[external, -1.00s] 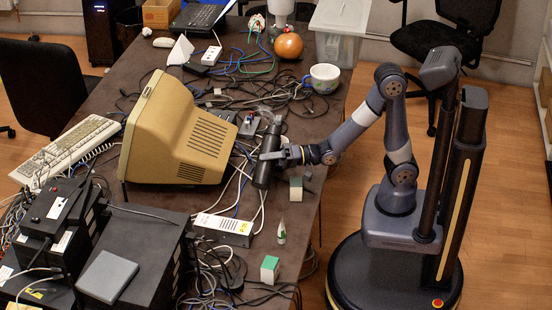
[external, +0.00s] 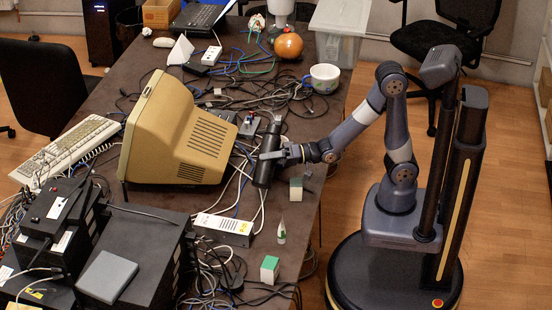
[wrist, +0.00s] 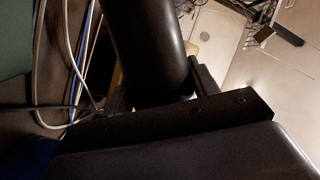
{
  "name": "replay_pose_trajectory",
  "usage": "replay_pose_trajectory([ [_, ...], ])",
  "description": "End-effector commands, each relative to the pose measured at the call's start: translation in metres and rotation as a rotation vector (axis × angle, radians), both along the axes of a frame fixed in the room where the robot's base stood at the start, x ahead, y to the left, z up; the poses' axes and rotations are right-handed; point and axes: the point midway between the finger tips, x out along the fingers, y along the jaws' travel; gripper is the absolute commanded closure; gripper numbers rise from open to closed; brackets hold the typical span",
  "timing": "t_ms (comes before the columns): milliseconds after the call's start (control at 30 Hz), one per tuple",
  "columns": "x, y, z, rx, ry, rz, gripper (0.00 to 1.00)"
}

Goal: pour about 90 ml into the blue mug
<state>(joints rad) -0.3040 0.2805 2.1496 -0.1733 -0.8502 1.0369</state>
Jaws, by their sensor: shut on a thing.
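My gripper (external: 268,156) is shut on a dark cylindrical bottle (external: 268,166) beside the beige monitor. The bottle's long side runs nearly up and down in the external view, its top leaning slightly right. Its dark body also shows in the wrist view (wrist: 148,45), between the fingers; its mouth and contents are hidden. No plainly blue mug stands out. A white mug with a blue-green pattern (external: 324,76) stands farther back on the table, apart from the bottle. I cannot tell what is inside it.
The beige monitor (external: 165,135) is close left of the bottle. Tangled cables, a white power strip (external: 224,224) and small blocks (external: 296,188) lie around it. An orange ball (external: 289,46) and a clear bin (external: 338,30) are near the mug.

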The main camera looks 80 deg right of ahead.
Motion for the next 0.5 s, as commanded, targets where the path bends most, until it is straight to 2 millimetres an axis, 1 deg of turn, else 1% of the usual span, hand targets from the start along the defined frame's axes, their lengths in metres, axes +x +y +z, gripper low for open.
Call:
replay_pose_trajectory([
  [33, 0.000, -0.002, 0.008, -0.028, -0.004, -0.001, 0.86],
  [200, 0.000, -0.011, 0.019, -0.182, 0.001, -0.001, 0.86],
  [233, 0.000, -0.012, 0.010, -0.213, 0.002, 0.000, 0.86],
  [333, 0.000, -0.016, 0.002, -0.308, 0.006, 0.001, 0.86],
  [367, 0.000, -0.016, 0.001, -0.335, 0.007, 0.001, 0.86],
  [400, 0.000, -0.015, 0.004, -0.363, 0.006, 0.002, 0.86],
  [500, 0.000, -0.014, 0.005, -0.433, 0.009, 0.002, 0.86],
])
